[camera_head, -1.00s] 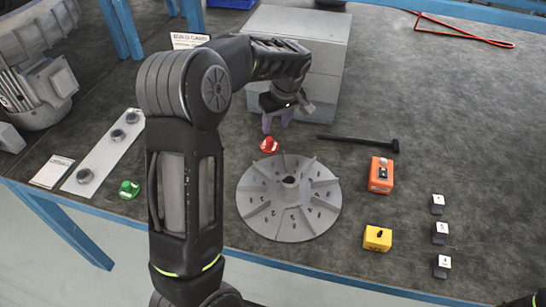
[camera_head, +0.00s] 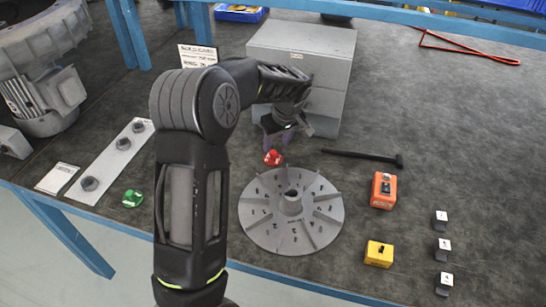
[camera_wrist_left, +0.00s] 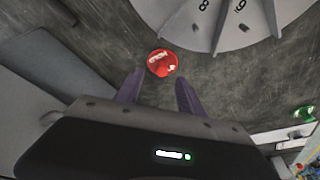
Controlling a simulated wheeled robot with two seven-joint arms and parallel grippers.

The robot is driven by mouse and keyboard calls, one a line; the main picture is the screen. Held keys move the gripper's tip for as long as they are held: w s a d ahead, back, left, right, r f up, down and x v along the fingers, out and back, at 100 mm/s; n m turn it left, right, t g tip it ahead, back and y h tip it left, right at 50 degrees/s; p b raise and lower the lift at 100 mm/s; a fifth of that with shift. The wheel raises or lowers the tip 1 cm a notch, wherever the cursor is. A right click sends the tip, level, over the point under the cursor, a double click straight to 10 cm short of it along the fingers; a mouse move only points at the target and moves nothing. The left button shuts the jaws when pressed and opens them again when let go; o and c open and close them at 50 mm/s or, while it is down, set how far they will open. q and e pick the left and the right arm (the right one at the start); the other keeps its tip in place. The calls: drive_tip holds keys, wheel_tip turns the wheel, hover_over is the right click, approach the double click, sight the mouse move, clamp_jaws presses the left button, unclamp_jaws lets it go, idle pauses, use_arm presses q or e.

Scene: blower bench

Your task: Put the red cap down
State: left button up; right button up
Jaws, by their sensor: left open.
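The red cap (camera_head: 273,158) sits on the dark bench top, just behind the grey finned disc (camera_head: 291,210). In the left wrist view the red cap (camera_wrist_left: 162,63) lies just beyond my fingertips, close to the edge of the disc. My left gripper (camera_head: 276,140) is low over the bench beside the cap. Its two purple fingers are spread with nothing between them, as the left wrist view shows (camera_wrist_left: 157,88). I cannot tell whether a fingertip touches the cap. My right gripper is not in view.
A grey box (camera_head: 300,60) stands behind my left gripper. A black hammer (camera_head: 365,156), an orange box (camera_head: 384,190) and a yellow block (camera_head: 379,254) are to the right. A green cap (camera_head: 132,198) and a metal plate (camera_head: 112,160) are left.

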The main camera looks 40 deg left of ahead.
sight(273, 152)
use_arm(q)
drive_tip(key=shift+p+x, duration=0.55)
drive_tip(key=shift+x, duration=2.1)
drive_tip(key=shift+s, duration=0.15)
clamp_jaws()
